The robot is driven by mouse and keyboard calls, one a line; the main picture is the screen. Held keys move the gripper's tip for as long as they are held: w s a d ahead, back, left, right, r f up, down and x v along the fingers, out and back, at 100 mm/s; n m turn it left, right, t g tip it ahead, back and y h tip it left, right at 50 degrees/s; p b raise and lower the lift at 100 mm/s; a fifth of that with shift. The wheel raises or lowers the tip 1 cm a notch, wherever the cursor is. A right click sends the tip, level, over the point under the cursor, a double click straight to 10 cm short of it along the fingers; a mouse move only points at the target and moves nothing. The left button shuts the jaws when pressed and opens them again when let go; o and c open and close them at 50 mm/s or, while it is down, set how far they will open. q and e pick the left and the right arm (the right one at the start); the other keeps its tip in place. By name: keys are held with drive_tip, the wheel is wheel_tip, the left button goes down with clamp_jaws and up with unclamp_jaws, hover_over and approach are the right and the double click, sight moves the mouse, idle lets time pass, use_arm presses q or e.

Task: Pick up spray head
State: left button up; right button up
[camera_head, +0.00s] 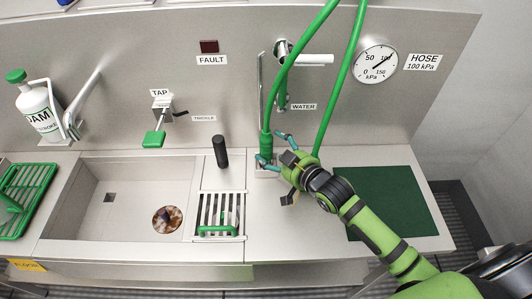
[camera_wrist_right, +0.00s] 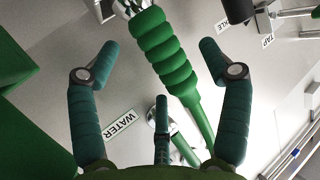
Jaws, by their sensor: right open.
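The spray head, a green ribbed grip (camera_head: 266,145) on the end of a green hose, stands upright against the steel back panel, its foot near a small holder on the counter. In the right wrist view the ribbed grip (camera_wrist_right: 165,50) shows between the spread fingers. My right gripper (camera_head: 273,150) is open, its teal fingers reaching toward the grip from the right. In the wrist view, the gripper (camera_wrist_right: 160,60) has its fingers apart with nothing clamped; whether any finger touches the grip I cannot tell. My left gripper is not in view.
A second green hose run (camera_head: 340,85) hangs just behind my right gripper. A dark green mat (camera_head: 385,185) lies bare at the right.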

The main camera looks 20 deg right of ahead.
drive_tip(key=x, duration=0.2)
drive_tip(key=shift+w, duration=0.45)
drive_tip(key=shift+w+a+f, duration=0.15)
drive_tip(key=shift+w+a, duration=0.05)
drive_tip(key=shift+w, duration=0.1)
clamp_jaws()
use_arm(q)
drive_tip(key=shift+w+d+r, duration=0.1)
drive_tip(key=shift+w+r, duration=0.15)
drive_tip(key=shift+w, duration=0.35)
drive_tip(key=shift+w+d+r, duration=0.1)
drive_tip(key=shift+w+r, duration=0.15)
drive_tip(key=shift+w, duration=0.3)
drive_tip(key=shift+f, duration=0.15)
